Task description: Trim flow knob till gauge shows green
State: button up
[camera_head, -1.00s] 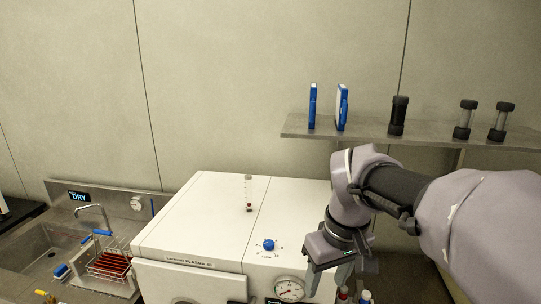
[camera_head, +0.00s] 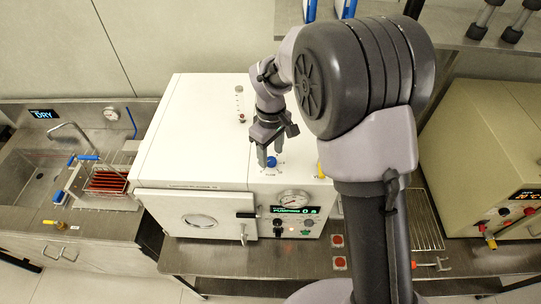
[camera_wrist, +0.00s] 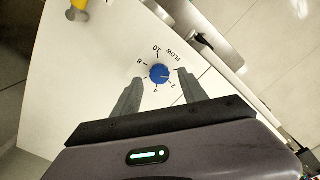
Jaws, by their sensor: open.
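The blue flow knob (camera_head: 271,161) is on top of the white plasma machine (camera_head: 190,130), near its front right. In the wrist view the knob (camera_wrist: 159,73) sits inside a ring of printed numbers beside the word FLOW. My gripper (camera_head: 269,160) is over the knob, with fingers pointing down. In the wrist view the gripper (camera_wrist: 158,92) is open, its fingers on either side of the knob's near edge, with gaps; no grip shows. The round gauge (camera_head: 293,199) is on the machine's front; its needle and colour zone are too small to read.
A small flow tube (camera_head: 240,103) stands on the machine top behind the knob. A yellow part (camera_head: 320,171) is at the right edge. A sink with a red-filled rack (camera_head: 106,181) is at left. A beige oven (camera_head: 490,150) stands at right, beyond my arm.

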jog(key=shift+f, duration=0.85)
jog(key=shift+w+a+f, duration=0.1)
jog(key=shift+w+f, duration=0.05)
jog(key=shift+f, duration=0.05)
jog(key=shift+c, duration=0.7)
grip_shut()
